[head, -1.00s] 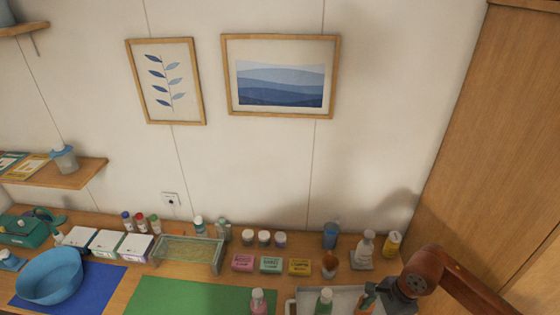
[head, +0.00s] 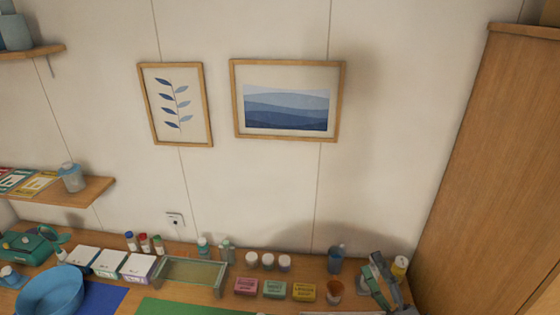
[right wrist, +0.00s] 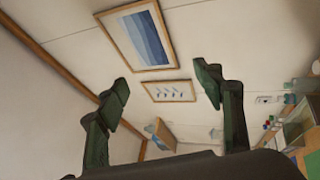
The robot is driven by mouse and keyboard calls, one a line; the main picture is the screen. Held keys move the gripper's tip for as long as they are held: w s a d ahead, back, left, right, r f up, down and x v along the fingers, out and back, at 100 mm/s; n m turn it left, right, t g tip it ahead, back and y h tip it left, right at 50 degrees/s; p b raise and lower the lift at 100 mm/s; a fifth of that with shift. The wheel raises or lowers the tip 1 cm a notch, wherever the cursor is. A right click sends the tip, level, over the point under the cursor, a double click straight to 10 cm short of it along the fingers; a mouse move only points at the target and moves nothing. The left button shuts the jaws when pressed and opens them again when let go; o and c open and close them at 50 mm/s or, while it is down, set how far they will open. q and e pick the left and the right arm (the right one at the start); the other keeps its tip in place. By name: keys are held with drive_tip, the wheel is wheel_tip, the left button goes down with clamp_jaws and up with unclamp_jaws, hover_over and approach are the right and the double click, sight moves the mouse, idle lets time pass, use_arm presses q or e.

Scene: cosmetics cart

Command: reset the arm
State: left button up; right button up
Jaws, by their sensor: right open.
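The gripper hides part of the counter's right end. My left gripper does not show in the head view.
A wooden cabinet (head: 490,170) stands at right.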

drive_tip(key=s+d+f+m+g+h, duration=0.25)
drive_tip(key=d+f+m+h, duration=0.25)
drive_tip(key=d+f+m, duration=0.4)
drive_tip(key=s+d+f+m+g+h, duration=0.2)
drive_tip(key=d+f+m+g+h, duration=0.3)
drive_tip(key=f, duration=0.6)
drive_tip(key=s+a+f+m+g+y, duration=0.25)
drive_tip(key=s+f+m+g, duration=0.6)
drive_tip(key=s+f, duration=1.25)
wheel_tip(320, 180, down, 40)
drive_tip(key=s+a+g+b, duration=0.2)
drive_tip(key=s+b, duration=0.1)
drive_tip(key=b, duration=0.7)
drive_tip(key=s+f+b, duration=0.4)
drive_tip(key=s+f, duration=0.5)
drive_tip(key=f, duration=0.3)
drive_tip(key=s+f+n+g+b, duration=0.1)
drive_tip(key=s+f+b, duration=0.2)
drive_tip(key=s+f, duration=0.6)
wheel_tip(320, 180, down, 3)
drive_tip(key=shift+r+b, duration=0.1)
drive_tip(key=shift+b, duration=0.25)
drive_tip(key=shift+n, duration=0.25)
